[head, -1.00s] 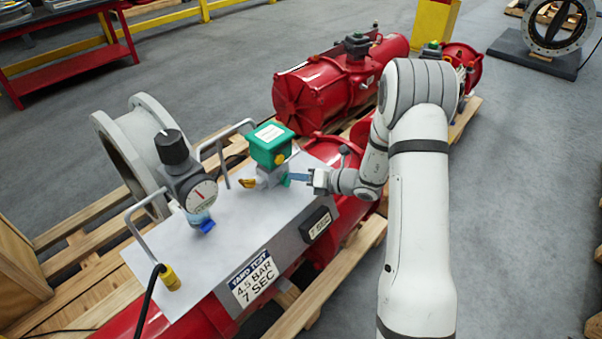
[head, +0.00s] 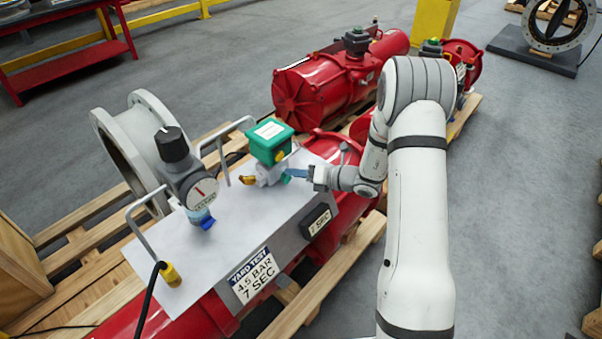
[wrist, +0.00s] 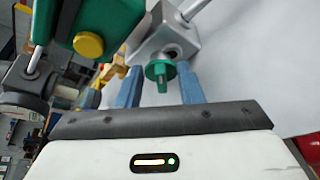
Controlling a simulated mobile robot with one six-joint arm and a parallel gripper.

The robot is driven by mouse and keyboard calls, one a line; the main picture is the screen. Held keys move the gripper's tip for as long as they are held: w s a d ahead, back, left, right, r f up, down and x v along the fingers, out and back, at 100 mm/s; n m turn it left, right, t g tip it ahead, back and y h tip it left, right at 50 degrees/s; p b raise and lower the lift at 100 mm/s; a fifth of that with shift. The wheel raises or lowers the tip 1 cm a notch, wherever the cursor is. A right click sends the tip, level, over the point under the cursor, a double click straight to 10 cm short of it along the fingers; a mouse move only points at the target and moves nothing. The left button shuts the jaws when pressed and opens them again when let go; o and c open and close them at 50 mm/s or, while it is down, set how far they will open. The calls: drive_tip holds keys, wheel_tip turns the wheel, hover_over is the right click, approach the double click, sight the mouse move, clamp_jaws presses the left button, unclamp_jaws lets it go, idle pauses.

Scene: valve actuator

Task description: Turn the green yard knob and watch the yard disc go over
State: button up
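The green knob (wrist: 161,73) sits on the front of a grey valve block (wrist: 163,38). In the wrist view my gripper (wrist: 158,80) has its two blue fingers apart, one on each side of the knob, with gaps visible. In the head view the knob (head: 285,178) is small at the tips of my gripper (head: 297,173). A green box (head: 270,140) with a yellow button stands above the block. A flanged ring with a dark disc (head: 553,22) stands at the back right; I cannot tell whether it is the yard disc.
A regulator with a black knob and gauge (head: 202,192) stands left on the pale panel (head: 185,255). Bent grey handles rise nearby. A sign (head: 254,275) reads "YARD TEST 4.5 BAR 7 SEC". Red actuators (head: 310,92) lie behind. Grey floor is open to the right.

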drive_tip(key=v, duration=0.7)
drive_tip(key=shift+s+d, duration=0.15)
drive_tip(key=shift+d, duration=0.2)
drive_tip(key=shift+r, duration=0.1)
